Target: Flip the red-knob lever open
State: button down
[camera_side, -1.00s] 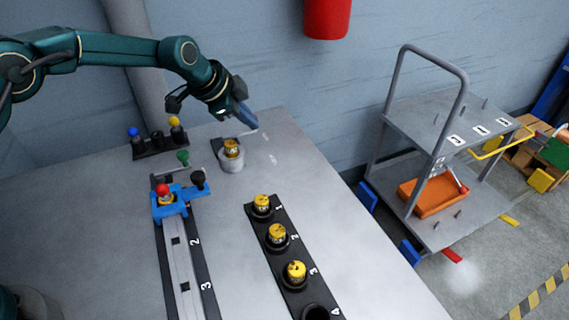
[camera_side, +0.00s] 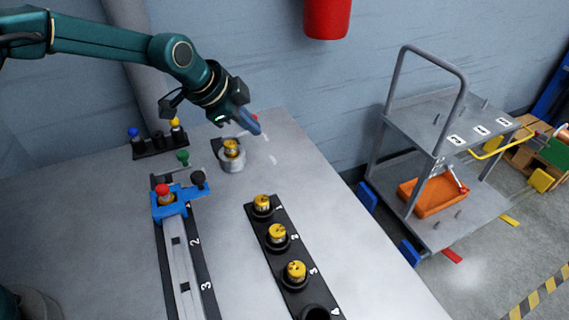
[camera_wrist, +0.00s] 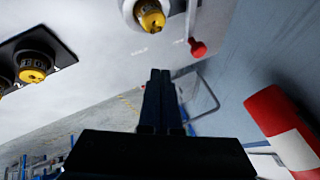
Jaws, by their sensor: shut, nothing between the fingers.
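The red-knob lever (camera_wrist: 198,47) shows in the wrist view as a red ball on a thin grey rod, to the right of a yellow-capped pulley (camera_wrist: 148,14). In the side view a small red spot, likely this knob (camera_side: 254,117), shows just behind my fingertips; its rod is mostly hidden. My gripper (camera_side: 251,125) is shut and empty above the table's far end, to the right of the yellow-capped pulley in its pale cup (camera_side: 231,160). Its fingertips (camera_wrist: 160,75) are close to the knob in the picture; I cannot tell whether they touch.
A blue carriage (camera_side: 172,209) with another red knob (camera_side: 162,189) and a black knob sits on the rail at left. A black rack (camera_side: 263,232) holds several yellow-capped pulleys. A knob stand (camera_side: 155,146) is at the back left. Table at front right is clear.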

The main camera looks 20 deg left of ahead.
jog(key=s+a+r+n+t, duration=0.1)
jog(key=s+a+r, duration=0.1)
jog(key=s+r, duration=0.35)
jog(key=s+a+r+t, duration=0.1)
jog(key=s+a+r, duration=0.1)
jog(key=r, duration=0.7)
jog(key=s+a+r+n+y, duration=0.1)
jog(key=s+a+r+n, duration=0.25)
jog(key=s, duration=0.35)
jog(key=s+a+f+n+g, duration=0.1)
jog(key=s+a+f+n, duration=0.1)
jog(key=s+f+n, duration=0.2)
jog(key=s+a+f+n+g+y, duration=0.1)
jog(key=s+f+n, duration=0.3)
jog(key=s, duration=0.7)
jog(key=shift+s+a+f+g, duration=0.2)
jog(key=shift+a+f+g, duration=0.2)
jog(key=shift+a+f, duration=0.35)
